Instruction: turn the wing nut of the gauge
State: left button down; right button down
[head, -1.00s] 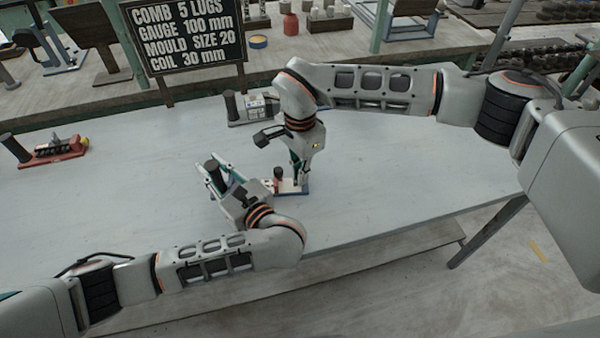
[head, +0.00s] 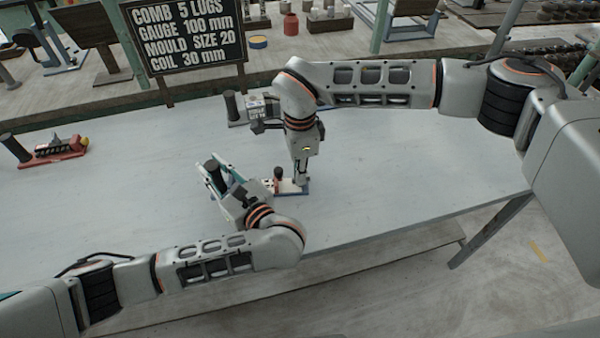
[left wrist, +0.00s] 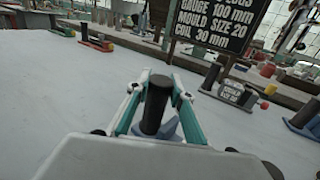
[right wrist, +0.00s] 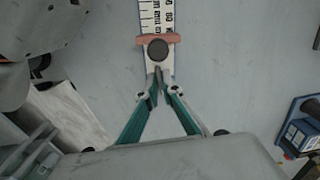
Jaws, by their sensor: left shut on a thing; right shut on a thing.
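The gauge (head: 289,187) lies on the table, a flat pale bar with a blue edge and a dark round knob (head: 278,173). In the right wrist view its millimetre scale (right wrist: 149,15) runs up from a reddish slider (right wrist: 174,39) with the dark knob. My right gripper (right wrist: 157,88) points down and is shut at the gauge's near end on the wing nut, which the fingertips mostly hide. My left gripper (left wrist: 158,90) is shut on an upright dark handle (left wrist: 154,108) with a blue-grey part at its foot. The left hand hides how this handle joins the gauge.
A red tool (head: 62,152) lies at the left of the table. A block tool with a dark handle (head: 231,105) stands behind my right gripper. A lettered board (head: 185,45) stands at the back.

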jog(key=m, duration=0.4)
jog(key=shift+w+m, duration=0.1)
jog(key=shift+m, duration=0.3)
jog(key=m, duration=1.2)
jog(key=shift+w+d, duration=0.1)
jog(key=c, duration=2.2)
grip_release()
notch_tip(320, 180, up, 12)
jog(key=shift+r, duration=0.1)
